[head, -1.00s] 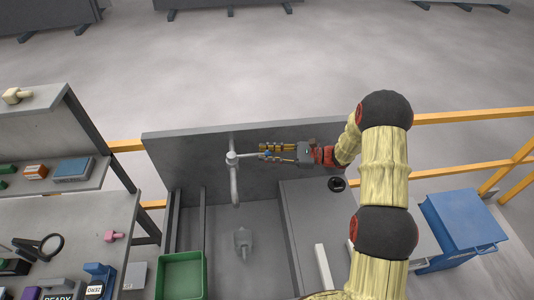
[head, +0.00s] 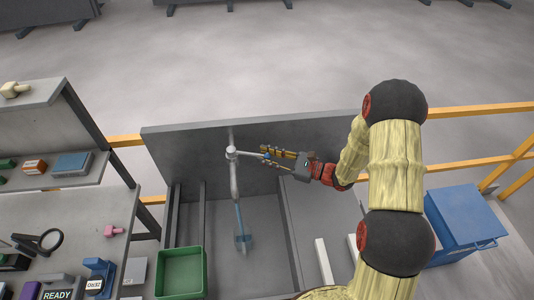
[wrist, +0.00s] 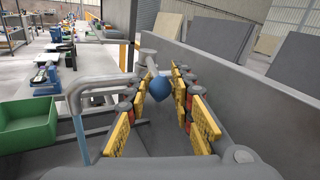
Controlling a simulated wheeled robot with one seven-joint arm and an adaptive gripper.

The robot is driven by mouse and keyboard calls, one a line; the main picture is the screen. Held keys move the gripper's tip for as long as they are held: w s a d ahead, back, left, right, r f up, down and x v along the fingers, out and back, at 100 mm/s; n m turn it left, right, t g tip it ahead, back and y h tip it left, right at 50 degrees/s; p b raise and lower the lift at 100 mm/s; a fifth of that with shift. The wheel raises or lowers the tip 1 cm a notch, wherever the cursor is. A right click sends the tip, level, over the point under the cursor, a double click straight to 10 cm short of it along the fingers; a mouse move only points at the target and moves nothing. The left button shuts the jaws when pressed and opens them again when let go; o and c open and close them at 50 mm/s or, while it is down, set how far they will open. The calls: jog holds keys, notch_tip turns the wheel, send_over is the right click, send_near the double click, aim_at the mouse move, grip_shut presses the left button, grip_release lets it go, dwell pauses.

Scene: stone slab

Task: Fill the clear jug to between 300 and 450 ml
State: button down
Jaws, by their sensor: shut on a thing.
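In the wrist view, yellow-padded fingers flank the blue knob. The water stream (wrist: 81,138) also shows at the left of that view.
A green bin (head: 181,274) stands left of the jug. A shelf bench (head: 70,215) with tools and small devices is further left. The grey back panel (head: 300,150) rises behind the tap. A blue cabinet (head: 465,225) stands at the right.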

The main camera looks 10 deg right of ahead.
dwell(0.3)
jog(key=c, duration=1.6)
grip_release()
jog(key=shift+o, duration=0.5)
jog(key=v, duration=1.2)
jog(key=shift+s, duration=0.1)
